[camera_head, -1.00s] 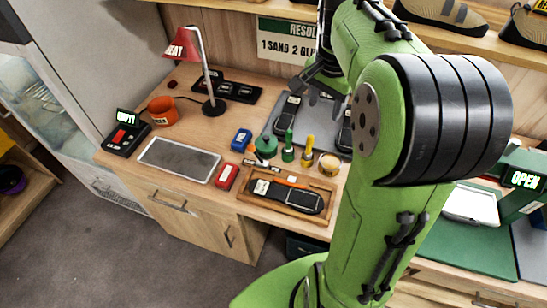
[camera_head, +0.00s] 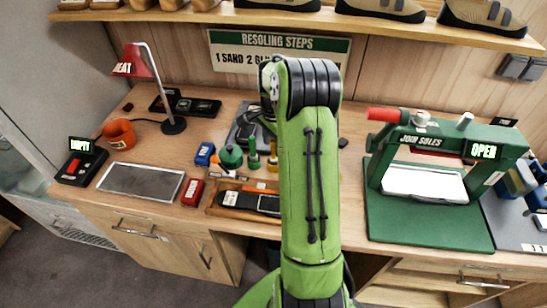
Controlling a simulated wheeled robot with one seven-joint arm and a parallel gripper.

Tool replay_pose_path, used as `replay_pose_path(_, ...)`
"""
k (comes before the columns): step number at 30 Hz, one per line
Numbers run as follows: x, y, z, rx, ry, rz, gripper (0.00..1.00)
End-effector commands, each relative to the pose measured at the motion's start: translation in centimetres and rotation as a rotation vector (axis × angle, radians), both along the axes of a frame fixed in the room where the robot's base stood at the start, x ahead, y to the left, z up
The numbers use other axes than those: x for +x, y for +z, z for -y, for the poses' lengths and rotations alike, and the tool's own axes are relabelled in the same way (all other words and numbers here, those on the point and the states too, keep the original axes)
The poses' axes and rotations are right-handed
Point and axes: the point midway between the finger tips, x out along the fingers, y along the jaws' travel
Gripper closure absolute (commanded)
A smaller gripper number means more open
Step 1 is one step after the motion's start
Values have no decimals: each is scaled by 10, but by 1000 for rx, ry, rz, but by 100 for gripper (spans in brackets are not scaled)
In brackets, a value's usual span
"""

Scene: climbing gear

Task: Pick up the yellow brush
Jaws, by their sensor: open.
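The yellow brush (camera_head: 273,157) stands upright on the bench, just left of my arm, with its yellow handle up. A green-handled tool (camera_head: 253,155) stands close on its left. My gripper (camera_head: 266,112) shows only as a small dark part at the left edge of my upper arm, above and behind the brush. The arm hides most of it. It is open and apart from the brush.
A wooden tray (camera_head: 217,211) with a dark sole lies in front of the brush. A green bottle (camera_head: 231,157), blue block (camera_head: 204,154) and red box (camera_head: 192,192) stand left. A green press (camera_head: 445,158) fills the right. A shelf (camera_head: 400,32) runs above.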

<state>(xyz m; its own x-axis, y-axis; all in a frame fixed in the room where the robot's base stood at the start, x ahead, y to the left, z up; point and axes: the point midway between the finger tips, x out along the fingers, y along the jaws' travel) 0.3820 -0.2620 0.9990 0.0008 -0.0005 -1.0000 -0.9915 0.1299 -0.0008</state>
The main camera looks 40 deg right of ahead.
Motion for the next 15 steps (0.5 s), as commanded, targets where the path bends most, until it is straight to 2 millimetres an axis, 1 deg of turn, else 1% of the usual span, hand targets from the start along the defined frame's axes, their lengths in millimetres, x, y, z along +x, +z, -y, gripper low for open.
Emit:
replay_pose_path(1, -1, -13, -1, 3, 0, -4, 46)
replay_pose_path(3, -2, -26, -1, 3, 1, -4, 46)
replay_pose_path(6, -1, -36, -1, 1, 1, -2, 46)
replay_pose_path(12, -1, -37, -1, 0, 1, 0, 46)
replay_pose_path(13, -1, -37, -1, 0, 1, 0, 48)
replay_pose_path(15, -1, -37, -1, 0, 1, 0, 59)
